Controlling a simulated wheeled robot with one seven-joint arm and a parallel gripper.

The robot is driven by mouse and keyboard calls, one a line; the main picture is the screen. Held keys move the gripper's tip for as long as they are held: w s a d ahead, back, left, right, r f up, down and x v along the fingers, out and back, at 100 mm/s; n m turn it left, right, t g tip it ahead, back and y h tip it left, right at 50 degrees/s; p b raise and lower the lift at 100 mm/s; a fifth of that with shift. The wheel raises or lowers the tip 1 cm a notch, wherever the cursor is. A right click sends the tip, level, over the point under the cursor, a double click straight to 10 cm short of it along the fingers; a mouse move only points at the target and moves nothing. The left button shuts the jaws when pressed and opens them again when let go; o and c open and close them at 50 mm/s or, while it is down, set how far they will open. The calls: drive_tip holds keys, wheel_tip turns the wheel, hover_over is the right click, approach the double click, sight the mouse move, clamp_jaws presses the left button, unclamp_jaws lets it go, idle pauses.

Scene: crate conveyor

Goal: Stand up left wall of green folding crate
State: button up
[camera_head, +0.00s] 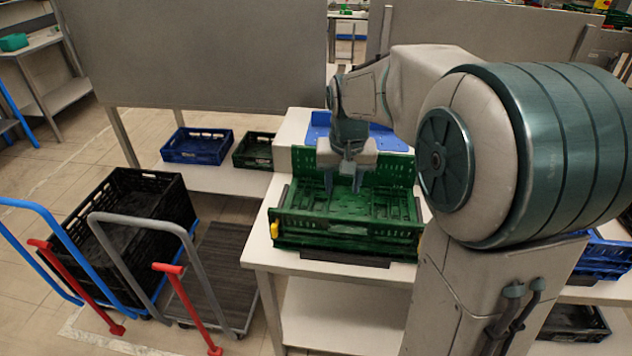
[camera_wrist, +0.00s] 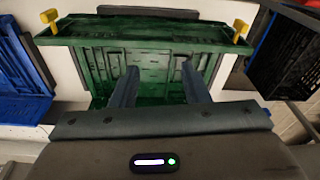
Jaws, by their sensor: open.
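The green folding crate (camera_head: 345,250) sits on the light table in the head view. Its back wall (camera_head: 395,172) stands upright, behind my gripper. Ribbed green panels (camera_head: 348,205) lie low inside the crate; I cannot clearly tell which one is the left wall. A yellow latch (camera_head: 274,229) shows at the near left corner. My gripper (camera_head: 342,183) is open and empty, pointing down over the crate's interior. In the wrist view the fingers (camera_wrist: 160,85) are spread in front of a green panel (camera_wrist: 150,68), with yellow latches (camera_wrist: 240,28) at both ends of the crate edge.
A blue tray (camera_head: 318,132) lies behind the crate. Blue (camera_head: 197,157) and dark crates (camera_head: 254,150) rest on a low shelf at left. A cart with black crates (camera_head: 150,195) stands left of the table. More blue crates (camera_head: 605,250) are at right. My arm covers the right side.

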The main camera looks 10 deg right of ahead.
drive_tip(key=w+f+p, duration=0.1)
drive_tip(key=w+f, duration=0.2)
drive_tip(key=w, duration=0.7)
drive_tip(key=m+g+p, duration=0.1)
drive_tip(key=m, duration=0.1)
hover_over(325, 208)
wheel_tip(325, 208, down, 6)
drive_tip(key=f, duration=0.1)
wheel_tip(325, 208, down, 13)
drive_tip(key=shift+f+p, duration=0.1)
drive_tip(key=shift+p, duration=1.15)
clamp_jaws()
